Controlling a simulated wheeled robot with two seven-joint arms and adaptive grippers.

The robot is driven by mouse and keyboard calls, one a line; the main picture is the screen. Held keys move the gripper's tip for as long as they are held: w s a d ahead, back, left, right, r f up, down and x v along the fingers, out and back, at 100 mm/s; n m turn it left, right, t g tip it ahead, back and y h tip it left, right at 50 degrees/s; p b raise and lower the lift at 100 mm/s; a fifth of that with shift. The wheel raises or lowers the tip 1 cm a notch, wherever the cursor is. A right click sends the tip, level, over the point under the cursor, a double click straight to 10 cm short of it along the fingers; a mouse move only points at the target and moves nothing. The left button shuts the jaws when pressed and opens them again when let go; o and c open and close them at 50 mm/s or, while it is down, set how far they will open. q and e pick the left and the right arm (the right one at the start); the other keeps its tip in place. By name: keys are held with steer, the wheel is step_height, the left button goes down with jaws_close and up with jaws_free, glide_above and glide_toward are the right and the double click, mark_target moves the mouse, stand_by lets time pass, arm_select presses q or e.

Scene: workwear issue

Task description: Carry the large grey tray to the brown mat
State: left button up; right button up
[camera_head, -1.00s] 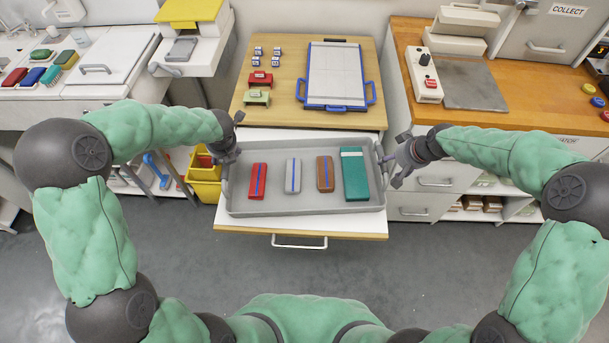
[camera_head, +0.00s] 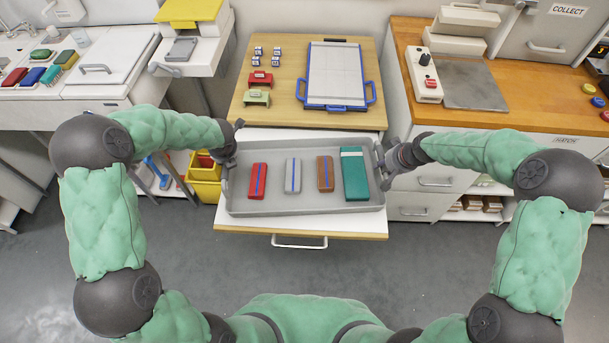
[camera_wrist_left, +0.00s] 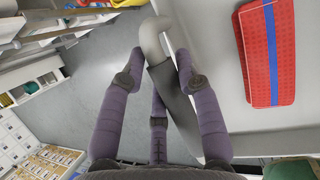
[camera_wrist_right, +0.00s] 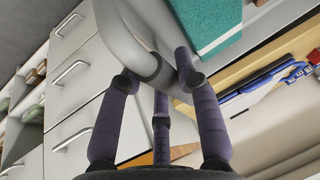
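The large grey tray (camera_head: 300,208) lies flat on a white pull-out surface (camera_head: 225,222). In it, left to right, are a red item (camera_head: 259,183), a grey item (camera_head: 293,176), a brown item (camera_head: 325,174) and a teal item (camera_head: 355,177). My left gripper (camera_head: 229,155) is at the tray's left end; in its wrist view the fingers (camera_wrist_left: 160,68) stand apart around the grey handle (camera_wrist_left: 172,95). My right gripper (camera_head: 388,162) is at the right end; in its wrist view the fingers (camera_wrist_right: 155,65) stand apart with the tray's handle (camera_wrist_right: 148,62) between them. I cannot make out a brown mat.
Behind the tray, a wooden top (camera_head: 285,112) holds a blue-handled board (camera_head: 336,75) and small blocks. A counter (camera_head: 545,115) with a grey plate (camera_head: 470,88) stands right. A yellow bin (camera_head: 204,185) is low at left. The floor in front is clear.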

arm_select(q)
jaws_close()
arm_select(e)
jaws_close()
arm_select(q)
steer(key=shift+r, duration=0.25)
arm_select(e)
steer(key=shift+r, duration=0.25)
